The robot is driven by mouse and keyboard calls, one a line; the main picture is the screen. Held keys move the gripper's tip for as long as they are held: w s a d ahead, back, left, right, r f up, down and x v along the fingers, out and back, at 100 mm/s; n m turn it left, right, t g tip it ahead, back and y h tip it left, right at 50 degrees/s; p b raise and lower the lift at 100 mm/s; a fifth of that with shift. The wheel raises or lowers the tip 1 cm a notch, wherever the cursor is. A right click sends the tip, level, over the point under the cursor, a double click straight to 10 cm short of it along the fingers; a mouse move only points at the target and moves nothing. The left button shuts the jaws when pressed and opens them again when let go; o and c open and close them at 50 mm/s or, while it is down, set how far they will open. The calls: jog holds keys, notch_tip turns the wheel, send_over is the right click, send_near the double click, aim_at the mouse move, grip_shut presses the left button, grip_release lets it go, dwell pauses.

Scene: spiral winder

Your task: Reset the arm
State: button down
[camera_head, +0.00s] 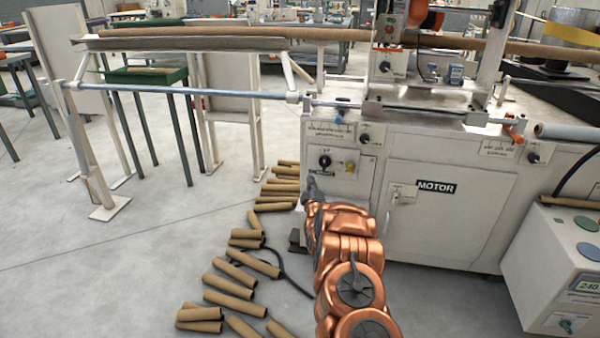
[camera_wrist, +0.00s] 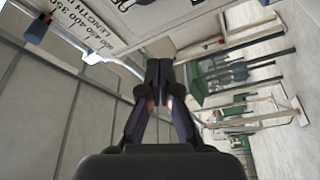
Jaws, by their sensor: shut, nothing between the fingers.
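My arm is copper-coloured and rises from the bottom of the head view. My gripper (camera_head: 312,186) is at its far end, close in front of the left part of the white machine cabinet (camera_head: 440,225). The wrist view shows the dark fingers of my gripper (camera_wrist: 159,72) brought together at their tips, with nothing held. In that view the machine's white panel with printed length numbers (camera_wrist: 85,25) is at the upper left. In the head view the arm hides part of the cabinet's lower left side.
Several brown cardboard tubes (camera_head: 233,270) lie on the floor left of my arm. A dark cable (camera_head: 290,280) runs among them. A control box (camera_head: 560,270) stands at the lower right. A white stand (camera_head: 105,200) holds a long metal rod (camera_head: 190,91).

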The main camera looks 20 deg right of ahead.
jog(key=s+a+r+m+g+y, duration=0.35)
jog(key=a+r+g, duration=0.2)
jog(key=a, duration=0.55)
jog(key=s+a+r+g+y, duration=0.1)
jog(key=s+a+g, duration=0.15)
jog(key=s, duration=0.45)
jog(key=s+a+r+g+y, duration=0.1)
jog(key=s+a+r+g, duration=0.15)
jog(key=s, duration=0.45)
jog(key=s+d+r+m+g+h, duration=0.15)
jog(key=s+m+g, duration=0.35)
jog(key=s, duration=2)
jog(key=s+d+r+m+g, duration=0.25)
jog(key=s+g, duration=0.45)
jog(key=s, duration=1.8)
notch_tip(320, 180, up, 25)
jog(key=s+t+p, duration=0.1)
jog(key=s+p, duration=0.1)
jog(key=p, duration=2.1)
jog(key=shift+a+r, duration=0.15)
jog(key=shift+a, duration=0.1)
